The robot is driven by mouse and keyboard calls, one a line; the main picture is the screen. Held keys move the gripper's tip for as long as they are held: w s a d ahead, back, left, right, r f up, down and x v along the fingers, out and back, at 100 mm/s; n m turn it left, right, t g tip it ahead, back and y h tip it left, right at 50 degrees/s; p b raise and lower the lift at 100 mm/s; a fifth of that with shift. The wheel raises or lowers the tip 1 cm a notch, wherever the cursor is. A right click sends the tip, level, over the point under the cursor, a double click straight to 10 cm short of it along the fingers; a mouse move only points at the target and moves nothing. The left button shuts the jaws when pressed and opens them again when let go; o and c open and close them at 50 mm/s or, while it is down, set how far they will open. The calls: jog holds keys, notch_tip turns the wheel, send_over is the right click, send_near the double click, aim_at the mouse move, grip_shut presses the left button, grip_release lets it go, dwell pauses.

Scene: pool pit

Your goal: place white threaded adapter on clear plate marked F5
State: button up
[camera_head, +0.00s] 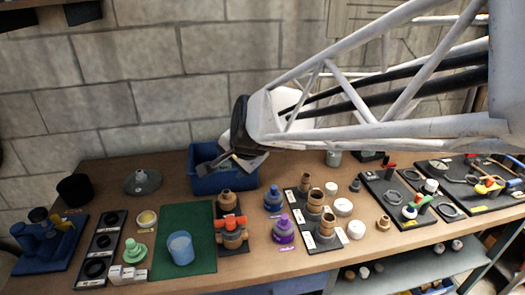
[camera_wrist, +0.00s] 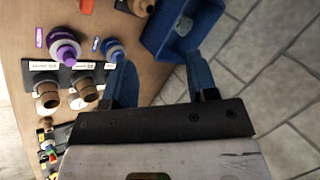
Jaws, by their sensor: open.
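My gripper (camera_head: 222,165) is open and empty above the blue bin (camera_head: 205,184) at the back of the bench. In the wrist view its two blue fingers (camera_wrist: 163,78) stand apart with nothing between them. Several white round pieces stand right of the middle: one at the back (camera_head: 331,188), one in the middle (camera_head: 343,207) and one in front (camera_head: 356,229). I cannot tell which is the threaded adapter. A dark plate with white labels (camera_head: 299,222) holds brown fittings; it also shows in the wrist view (camera_wrist: 68,76). No F5 mark is readable, and I cannot identify the clear plate.
A purple-and-white bottle (camera_wrist: 64,46) and a blue one stand near the labelled plate. A green mat (camera_head: 190,220) carries a translucent blue cup (camera_head: 181,248). Dark boards with gauges and valves fill the right side. A stone block wall stands behind the bench.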

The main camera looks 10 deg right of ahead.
jog(key=s+d+f+n+g+h, duration=0.1)
jog(key=s+d+n, duration=0.3)
jog(key=s, duration=0.6)
jog(key=s+d+f+n+g+h, duration=0.1)
jog(key=s+d+n+g+h, duration=0.1)
jog(key=s+d+n, duration=0.3)
jog(key=s+d+g, duration=0.1)
jog(key=s+d, duration=0.3)
jog(key=s, duration=0.1)
jog(key=shift+s+d, duration=0.2)
jog(key=shift+s, duration=0.15)
